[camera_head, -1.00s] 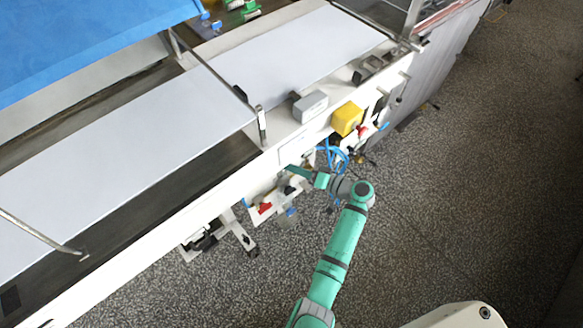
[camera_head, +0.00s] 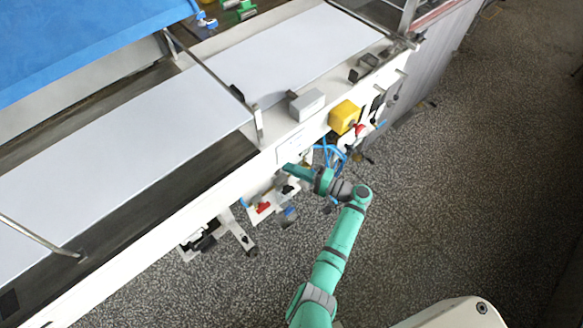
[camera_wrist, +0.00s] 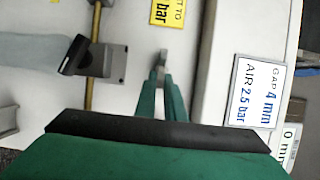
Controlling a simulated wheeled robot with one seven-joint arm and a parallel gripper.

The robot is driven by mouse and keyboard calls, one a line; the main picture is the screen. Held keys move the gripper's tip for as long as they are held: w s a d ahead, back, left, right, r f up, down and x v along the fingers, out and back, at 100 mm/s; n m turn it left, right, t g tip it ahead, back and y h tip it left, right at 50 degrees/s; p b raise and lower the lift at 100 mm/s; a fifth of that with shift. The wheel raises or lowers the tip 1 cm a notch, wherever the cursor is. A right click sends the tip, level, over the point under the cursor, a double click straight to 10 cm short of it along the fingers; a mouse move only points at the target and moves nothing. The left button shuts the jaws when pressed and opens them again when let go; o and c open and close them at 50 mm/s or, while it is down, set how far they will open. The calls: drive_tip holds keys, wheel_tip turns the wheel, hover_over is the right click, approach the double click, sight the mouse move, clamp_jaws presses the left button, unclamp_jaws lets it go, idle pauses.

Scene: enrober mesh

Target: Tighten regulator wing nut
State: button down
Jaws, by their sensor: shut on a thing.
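My gripper (camera_wrist: 163,75) points at a pale machine panel in the wrist view, its two green fingers close together. They are shut on a small grey metal piece (camera_wrist: 163,57), which appears to be the wing nut; the fingers hide most of it. In the head view my gripper (camera_head: 288,168) reaches the machine's side below the white label, and the wing nut is too small to make out there.
A white label (camera_wrist: 258,92) reads "GAP 4 mm AIR 2.5 bar"; a yellow label (camera_wrist: 167,13) is above the fingers. A black-and-grey lever part (camera_wrist: 90,58) and a brass rod (camera_wrist: 93,60) are at left. Blue hoses (camera_head: 330,152) hang beside my gripper. Floor is open at right.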

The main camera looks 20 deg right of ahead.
idle(0.4)
drive_tip(key=c, duration=1.8)
unclamp_jaws()
drive_tip(key=shift+c, duration=0.2)
drive_tip(key=v, duration=1)
drive_tip(key=shift+s+d, duration=0.25)
drive_tip(key=shift+d, duration=0.05)
drive_tip(key=shift+f, duration=0.15)
